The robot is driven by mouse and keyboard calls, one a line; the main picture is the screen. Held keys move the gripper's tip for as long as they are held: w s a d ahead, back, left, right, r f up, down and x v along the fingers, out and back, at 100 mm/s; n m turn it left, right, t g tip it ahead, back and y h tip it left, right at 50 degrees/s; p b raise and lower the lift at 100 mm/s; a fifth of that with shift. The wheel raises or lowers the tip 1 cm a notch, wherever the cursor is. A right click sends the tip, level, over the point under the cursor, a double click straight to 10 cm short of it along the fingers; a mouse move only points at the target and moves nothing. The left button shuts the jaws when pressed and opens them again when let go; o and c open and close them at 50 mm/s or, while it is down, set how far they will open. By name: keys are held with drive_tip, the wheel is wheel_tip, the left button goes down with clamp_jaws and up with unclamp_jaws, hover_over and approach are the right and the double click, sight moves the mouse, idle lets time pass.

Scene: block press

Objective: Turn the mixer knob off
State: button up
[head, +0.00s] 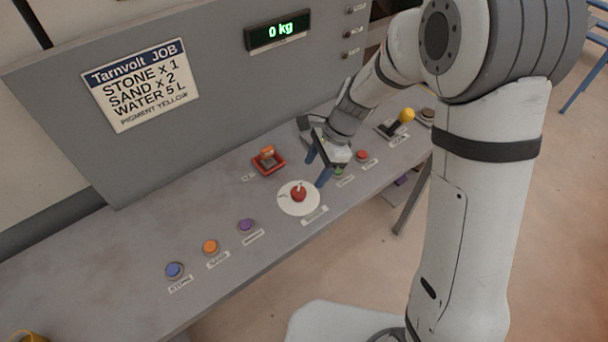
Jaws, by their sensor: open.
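A red knob (298,194) sits on a round white dial plate (286,205) on the sloped grey console. A small label lies at the plate's front right edge, too small to read. Small marks show on the plate, but I cannot tell which setting the knob points at. My gripper (317,168) has blue fingertips and is open, with nothing between them. It is just above and to the right of the knob in the picture. The nearer fingertip is close to the plate's right edge; I cannot tell whether it touches anything.
A red-framed orange switch (268,160) lies behind the dial. Blue (174,271), orange (210,247) and purple (246,226) buttons line the left. A red button (361,156) and a yellow-ball lever (406,115) stand to the right. The display (280,31) reads 0 kg.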

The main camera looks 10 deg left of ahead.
sight(298, 191)
drive_tip(key=shift+m, duration=0.3)
drive_tip(key=x, duration=0.9)
drive_tip(key=shift+w+a+p, duration=0.1)
drive_tip(key=shift+a+p, duration=0.25)
drive_tip(key=shift+c, duration=0.6)
